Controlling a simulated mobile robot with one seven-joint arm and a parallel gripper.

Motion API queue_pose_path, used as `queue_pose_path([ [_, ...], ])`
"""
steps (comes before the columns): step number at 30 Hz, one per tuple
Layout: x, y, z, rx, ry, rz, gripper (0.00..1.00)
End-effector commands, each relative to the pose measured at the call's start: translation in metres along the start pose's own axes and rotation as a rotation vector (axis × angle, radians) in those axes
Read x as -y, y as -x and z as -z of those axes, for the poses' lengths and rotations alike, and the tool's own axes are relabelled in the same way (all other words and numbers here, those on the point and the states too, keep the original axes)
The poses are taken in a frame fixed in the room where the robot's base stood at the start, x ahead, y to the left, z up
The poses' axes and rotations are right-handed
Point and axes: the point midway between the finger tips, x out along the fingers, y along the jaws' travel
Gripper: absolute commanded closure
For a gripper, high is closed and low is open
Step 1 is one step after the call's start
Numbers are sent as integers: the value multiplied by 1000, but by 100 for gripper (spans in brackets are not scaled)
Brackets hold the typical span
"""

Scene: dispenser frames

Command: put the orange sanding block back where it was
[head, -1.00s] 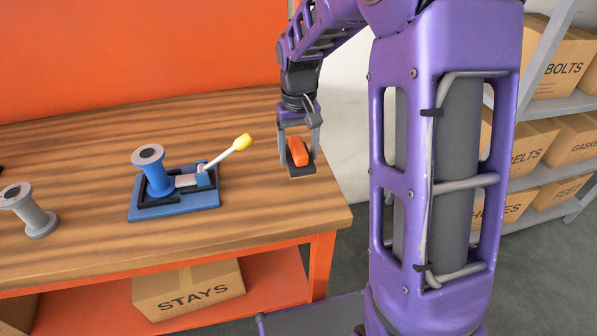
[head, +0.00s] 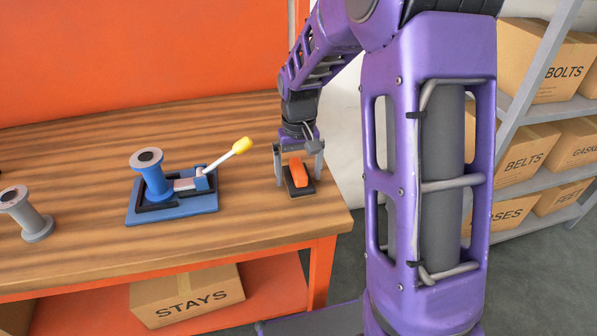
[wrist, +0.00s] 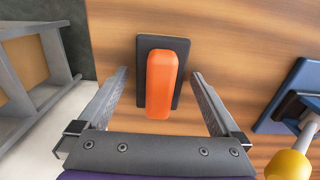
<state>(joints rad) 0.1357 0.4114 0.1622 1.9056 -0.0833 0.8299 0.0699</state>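The orange sanding block (head: 299,171) has a dark rectangular base and lies flat on the workbench (head: 240,225) near its right end. In the wrist view the block (wrist: 161,85) shows from above with its dark base around it. My gripper (head: 298,170) is over the block, pointing down, with one finger on each side. The fingers in the wrist view (wrist: 158,75) are wide apart, with a gap between each finger and the block.
A blue fixture (head: 205,205) with a blue spool (head: 152,175) and a yellow-tipped lever (head: 241,146) stands left of the block. A grey spool (head: 32,222) is farther left. The bench's right edge is close to the block. Shelves with boxes (head: 530,165) stand at the right.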

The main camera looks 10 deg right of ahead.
Motion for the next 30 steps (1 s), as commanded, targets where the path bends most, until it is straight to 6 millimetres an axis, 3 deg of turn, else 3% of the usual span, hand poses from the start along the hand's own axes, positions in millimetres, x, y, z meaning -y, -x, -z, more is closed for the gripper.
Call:
queue_pose_path([
  [8,0,11,1,-3,0,0,0],
  [21,0,99,1,-4,0,0,0],
  [30,0,123,0,0,0,0,0],
])
